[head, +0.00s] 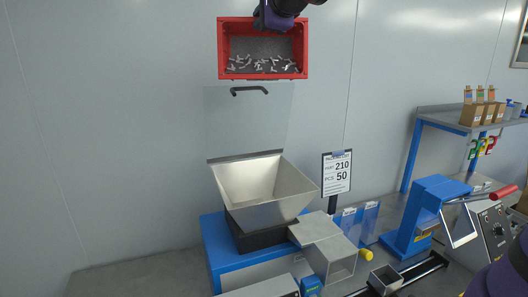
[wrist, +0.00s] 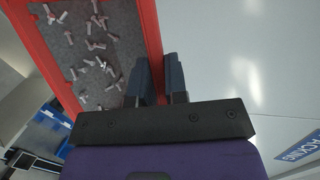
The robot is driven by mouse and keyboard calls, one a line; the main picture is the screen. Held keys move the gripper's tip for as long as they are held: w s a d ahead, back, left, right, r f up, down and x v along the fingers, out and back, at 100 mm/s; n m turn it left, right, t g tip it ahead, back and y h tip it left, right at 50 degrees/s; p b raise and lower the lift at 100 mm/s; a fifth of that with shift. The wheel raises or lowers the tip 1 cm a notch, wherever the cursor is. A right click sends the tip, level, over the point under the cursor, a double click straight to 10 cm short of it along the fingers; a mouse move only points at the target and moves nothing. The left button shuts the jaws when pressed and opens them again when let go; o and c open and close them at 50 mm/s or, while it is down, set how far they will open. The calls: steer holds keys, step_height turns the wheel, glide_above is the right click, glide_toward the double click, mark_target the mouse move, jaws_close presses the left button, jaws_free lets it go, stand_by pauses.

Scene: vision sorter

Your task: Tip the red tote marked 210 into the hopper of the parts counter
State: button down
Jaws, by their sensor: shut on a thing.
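The red tote (head: 222,50) hangs in the air above the parts counter, its open side tilted towards the head camera. Several small silvery parts (head: 262,66) lie along its lower side on a grey lining. My gripper (head: 280,12) is at the tote's top edge, partly cut off by the frame. In the wrist view my gripper's fingers (wrist: 162,80) are shut on the tote's red wall (wrist: 150,28). The metal hopper (head: 262,190) of the parts counter (head: 225,255) is below the tote, with its clear lid (head: 245,120) raised behind. No 210 mark on the tote is visible.
A sign (head: 336,173) reading part 210, pcs 50 stands right of the hopper. A blue press-like machine (head: 425,215) and a shelf with boxes (head: 465,118) are farther right. The space left of the counter is clear.

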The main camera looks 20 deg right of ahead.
steer(key=shift+s+a, duration=0.1)
steer(key=shift+s, duration=0.25)
steer(key=shift+s+a+r+n+t, duration=0.1)
steer(key=shift+s+a+n+t, duration=0.05)
steer(key=shift+s+t, duration=0.3)
steer(key=shift+s+a+r+n+t, duration=0.1)
steer(key=shift+s+n+t, duration=0.05)
steer(key=shift+s+t, duration=0.25)
steer(key=shift+s+a+f+n+t, duration=0.15)
steer(key=shift+s+f+t, duration=0.25)
steer(key=shift+s+f, duration=0.05)
steer(key=shift+s+a+f+n+t, duration=0.15)
steer(key=shift+s+f+t, duration=0.2)
steer(key=shift+s+f, duration=0.1)
stand_by(0.9)
steer(key=shift+s+a+f+n+t, duration=0.1)
steer(key=shift+s+a+n+t, duration=0.1)
steer(key=shift+s+t, duration=0.25)
steer(key=shift+s+a+f+n+t, duration=0.1)
steer(key=shift+s+n+t, duration=0.1)
steer(key=shift+s+t, duration=0.25)
stand_by(1.1)
